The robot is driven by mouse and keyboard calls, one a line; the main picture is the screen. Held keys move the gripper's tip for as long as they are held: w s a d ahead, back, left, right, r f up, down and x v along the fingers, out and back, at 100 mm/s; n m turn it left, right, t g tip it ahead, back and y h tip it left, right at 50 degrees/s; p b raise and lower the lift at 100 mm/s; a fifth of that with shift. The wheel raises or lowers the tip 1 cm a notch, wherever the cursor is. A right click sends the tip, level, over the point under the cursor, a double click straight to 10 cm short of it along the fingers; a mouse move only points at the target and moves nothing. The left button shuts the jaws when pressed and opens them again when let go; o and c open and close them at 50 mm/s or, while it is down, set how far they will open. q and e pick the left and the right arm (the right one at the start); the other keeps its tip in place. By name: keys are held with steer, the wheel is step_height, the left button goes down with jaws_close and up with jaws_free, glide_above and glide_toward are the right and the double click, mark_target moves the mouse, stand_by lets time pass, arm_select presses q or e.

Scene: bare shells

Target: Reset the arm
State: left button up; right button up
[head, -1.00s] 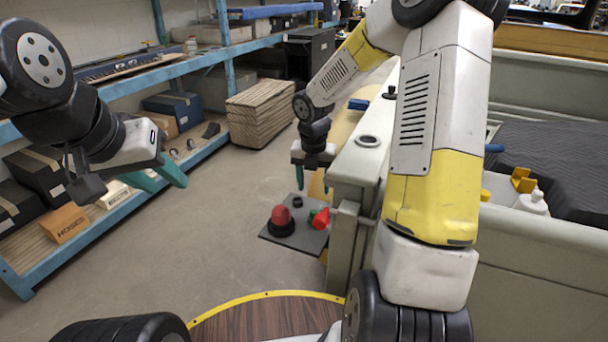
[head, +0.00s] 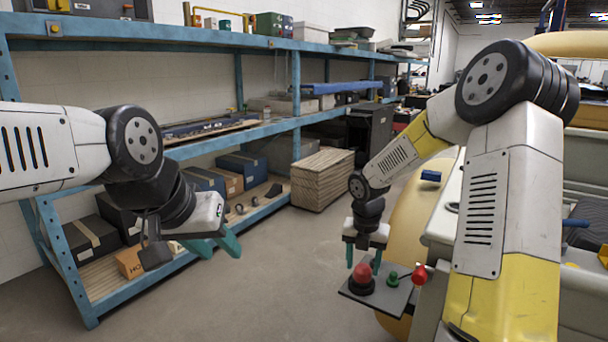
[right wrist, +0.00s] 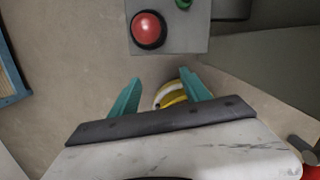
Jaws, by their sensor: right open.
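My right gripper (head: 362,256) hangs fingers-down beside a grey plate (head: 398,300) with a red dome button (head: 362,274) on a black base, a green button (head: 392,279) and a red knob (head: 419,275). In the right wrist view its teal fingers (right wrist: 160,94) are apart with nothing between them. The red button (right wrist: 148,29) lies beyond the fingertips there, on the plate (right wrist: 186,42), and the green one is cut by the top edge. My left gripper (head: 215,249) is held in the air at left in front of the shelves, its fingers spread and empty.
A blue-framed shelf rack (head: 270,128) with boxes runs along the left wall. A pale grey-and-yellow structure (head: 440,222) is right of the plate. The floor (head: 270,270) between rack and plate is clear.

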steer(key=s+a+r+m+t+y, duration=0.2)
steer(key=s+r+m+t, duration=0.3)
steer(key=s+r+m, duration=1.6)
steer(key=s+m, duration=0.2)
steer(key=m, duration=0.7)
steer(key=shift+s+r+m+y, duration=0.15)
steer(key=shift+m+y, duration=0.15)
steer(key=shift+y, duration=0.1)
steer(key=shift+a, duration=0.1)
